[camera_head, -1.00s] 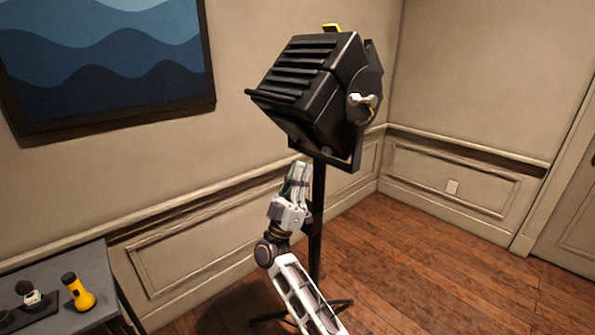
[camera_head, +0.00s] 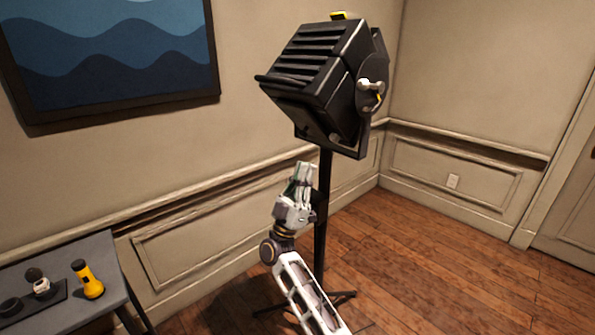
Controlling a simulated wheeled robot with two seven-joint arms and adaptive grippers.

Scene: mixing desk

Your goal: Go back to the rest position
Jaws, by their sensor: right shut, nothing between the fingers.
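My right gripper (camera_head: 304,172) is in the middle of the head view, raised and pointing up, with its fingers shut and empty. It appears in front of the stand pole of a black studio lamp (camera_head: 320,80). The lamp head is tilted and sits above the gripper, apart from it in the picture. Whether the gripper touches the pole cannot be told. My left gripper is not in view.
A grey desk (camera_head: 98,258) at the lower left bears a yellow flashlight (camera_head: 88,280) and a dark tray (camera_head: 52,300) with small items. The lamp's tripod (camera_head: 322,225) stands on the wooden floor (camera_head: 430,265). Open floor lies to the right.

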